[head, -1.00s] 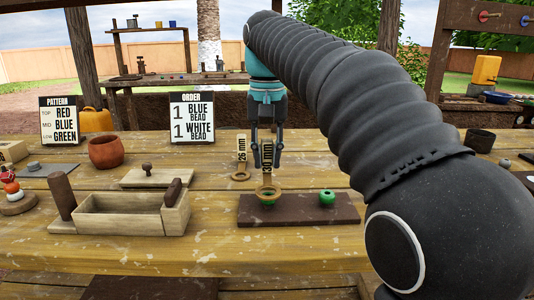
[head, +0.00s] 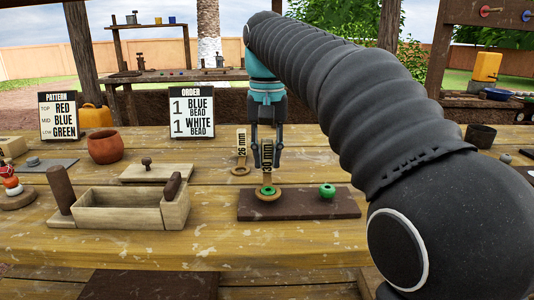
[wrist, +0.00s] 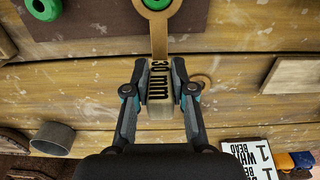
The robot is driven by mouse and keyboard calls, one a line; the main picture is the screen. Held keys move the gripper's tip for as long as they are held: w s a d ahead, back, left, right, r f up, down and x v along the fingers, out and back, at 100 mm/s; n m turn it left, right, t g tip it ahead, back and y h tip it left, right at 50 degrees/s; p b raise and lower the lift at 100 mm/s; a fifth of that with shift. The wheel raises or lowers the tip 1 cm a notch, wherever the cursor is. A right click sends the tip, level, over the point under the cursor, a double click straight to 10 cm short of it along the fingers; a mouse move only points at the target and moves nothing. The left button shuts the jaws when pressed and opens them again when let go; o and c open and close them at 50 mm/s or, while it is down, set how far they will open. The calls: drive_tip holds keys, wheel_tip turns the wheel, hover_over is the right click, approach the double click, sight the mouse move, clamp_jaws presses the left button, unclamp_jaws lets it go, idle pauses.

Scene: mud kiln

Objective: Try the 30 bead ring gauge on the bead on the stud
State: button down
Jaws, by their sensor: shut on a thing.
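My gripper (head: 266,158) is shut on the handle of the 30 mm ring gauge (head: 267,178), which also shows in the wrist view (wrist: 187,42). The gauge's tan ring is low around a green bead (head: 268,190) on the dark brown board (head: 295,207). The bead's top shows inside the ring, in the wrist view (wrist: 156,3) too, where the frame edge cuts it off. The stud is hidden, and I cannot tell whether ring and bead touch. A second green bead (head: 327,190) sits apart on the right of the board.
The 26 mm gauge (head: 241,152) stands just behind and left of my gripper. A wooden box (head: 120,213) is left of the board, with a lidded slab (head: 155,174) behind it. Order (head: 191,115) and pattern (head: 59,118) signs stand farther back. The table front is clear.

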sight(267, 142)
drive_tip(key=shift+f, duration=0.5)
idle(0.3)
drive_tip(key=shift+r, duration=0.2)
idle(0.7)
drive_tip(key=shift+r+p, duration=1.35)
drive_tip(key=shift+p, duration=0.1)
drive_tip(key=shift+r+p, duration=0.35)
drive_tip(key=shift+r, duration=1.15)
